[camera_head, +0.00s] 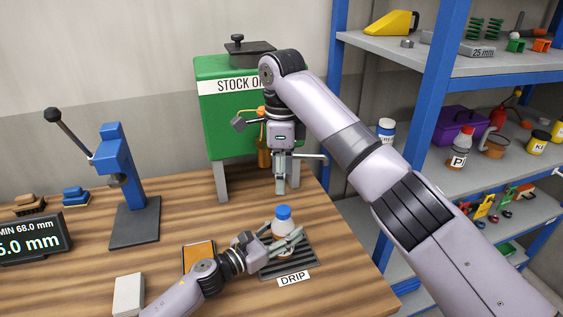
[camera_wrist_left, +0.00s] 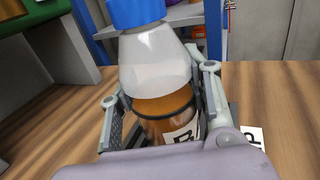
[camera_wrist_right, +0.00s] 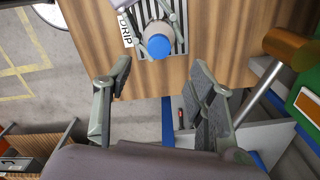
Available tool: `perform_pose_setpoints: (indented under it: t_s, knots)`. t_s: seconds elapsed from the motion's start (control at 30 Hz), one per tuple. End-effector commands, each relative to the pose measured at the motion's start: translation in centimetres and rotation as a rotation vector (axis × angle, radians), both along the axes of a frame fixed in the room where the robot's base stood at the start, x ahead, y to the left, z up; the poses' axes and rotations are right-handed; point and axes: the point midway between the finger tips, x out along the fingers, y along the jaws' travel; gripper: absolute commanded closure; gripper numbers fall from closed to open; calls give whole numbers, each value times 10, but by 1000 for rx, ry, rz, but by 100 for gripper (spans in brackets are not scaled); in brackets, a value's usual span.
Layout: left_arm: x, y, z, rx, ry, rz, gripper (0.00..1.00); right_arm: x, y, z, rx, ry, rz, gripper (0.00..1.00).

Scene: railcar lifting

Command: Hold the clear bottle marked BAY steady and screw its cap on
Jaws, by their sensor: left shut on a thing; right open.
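The clear bottle (camera_head: 281,227) stands upright on the drip tray, with amber liquid in its lower part. Its label shows partly in the left wrist view (camera_wrist_left: 182,138), where only the start of a letter can be read. The blue cap (camera_head: 284,211) sits on top of the bottle; how tightly it is seated I cannot tell. My right gripper (camera_head: 290,172) is open and empty, above and behind the bottle. In the right wrist view the cap (camera_wrist_right: 158,46) lies beyond the open fingers.
The drip tray (camera_head: 303,262) is slatted, with a DRIP label in front. The green stock oil tank (camera_head: 225,125) stands behind, close to my right gripper. A blue press (camera_head: 118,165) and a gauge display (camera_head: 32,240) are at left. Shelves (camera_head: 400,55) rise at right.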

Motion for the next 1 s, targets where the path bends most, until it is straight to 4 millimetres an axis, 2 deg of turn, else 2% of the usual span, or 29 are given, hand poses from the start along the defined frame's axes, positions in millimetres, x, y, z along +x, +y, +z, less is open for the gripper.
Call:
perform_pose_setpoints:
  t_s: [0.03, 0.2, 0.57, 0.6, 0.9, 1.0]
  knots:
    - [0, 0, -1, 1, 1, 0, 100, 1, 0, 9, -2, -4, 0, 49]
    - [0, 0, 0, 1, 1, 0, 100, 0, 0, 24, -1, -2, 0, 49]
    - [0, 0, 0, 0, 0, 0, 100, 0, 0, 28, 0, 0, 0, 49]
    - [0, 0, 0, 0, 0, 0, 54, 0, 0, 28, 1, 0, 0, 49]
    - [0, 0, 0, 0, 0, 0, 34, 0, 0, 28, 0, 0, 0, 49]
    - [0, 0, 0, 0, 0, 0, 32, 0, 0, 28, 0, 0, 0, 49]
